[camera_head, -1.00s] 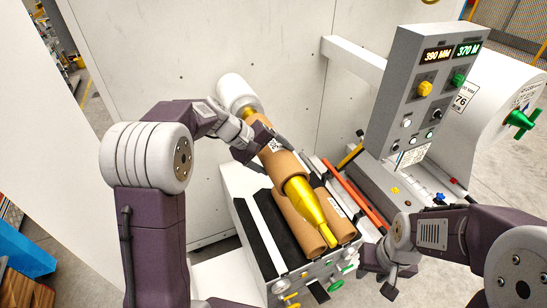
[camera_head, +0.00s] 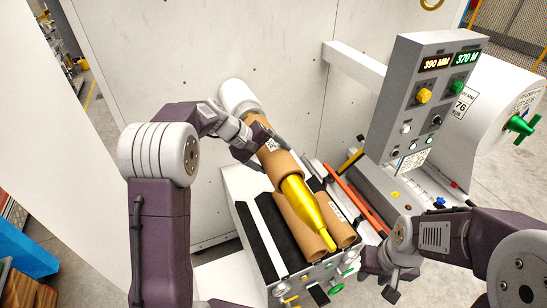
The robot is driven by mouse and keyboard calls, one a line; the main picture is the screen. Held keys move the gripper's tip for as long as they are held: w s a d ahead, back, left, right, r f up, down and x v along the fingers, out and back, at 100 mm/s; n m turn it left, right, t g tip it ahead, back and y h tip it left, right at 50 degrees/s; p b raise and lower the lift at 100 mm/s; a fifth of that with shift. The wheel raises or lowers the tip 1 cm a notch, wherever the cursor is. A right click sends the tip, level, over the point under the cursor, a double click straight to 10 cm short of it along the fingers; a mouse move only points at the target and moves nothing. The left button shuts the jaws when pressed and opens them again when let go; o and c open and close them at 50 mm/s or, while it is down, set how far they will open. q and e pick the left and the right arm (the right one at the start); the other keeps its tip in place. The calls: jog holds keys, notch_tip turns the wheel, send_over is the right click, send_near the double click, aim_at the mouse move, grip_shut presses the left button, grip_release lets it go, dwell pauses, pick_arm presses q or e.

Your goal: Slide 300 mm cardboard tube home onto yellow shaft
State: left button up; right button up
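The yellow shaft (camera_head: 309,208) juts from a white round hub (camera_head: 238,97) on the wall panel, its tapered tip pointing down to the lower right. A brown cardboard tube (camera_head: 284,167) with a small printed label is around the shaft's upper part, and the lower shaft is bare. My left gripper (camera_head: 262,140) is at the tube's hub-side end, its fingers about the tube and apparently closed on it. It partly hides that end, so any gap to the hub is hard to judge. My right gripper (camera_head: 384,281) is low at the right, empty, with its fingers apart.
Cardboard tubes (camera_head: 341,231) lie in a black-and-white cradle (camera_head: 243,220) under the shaft. A grey control box (camera_head: 422,92) with displays reading 390 MM and 370 M stands to the right, beside a white roll (camera_head: 500,105). An orange-red bar (camera_head: 357,200) runs beside the cradle.

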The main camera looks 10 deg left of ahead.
pick_arm(q)
jog(key=shift+w+a+r+p, duration=0.1)
jog(key=shift+w+a+p, duration=0.65)
jog(key=shift+w, duration=0.35)
jog(key=o, duration=1.9)
jog(key=shift+a, duration=0.1)
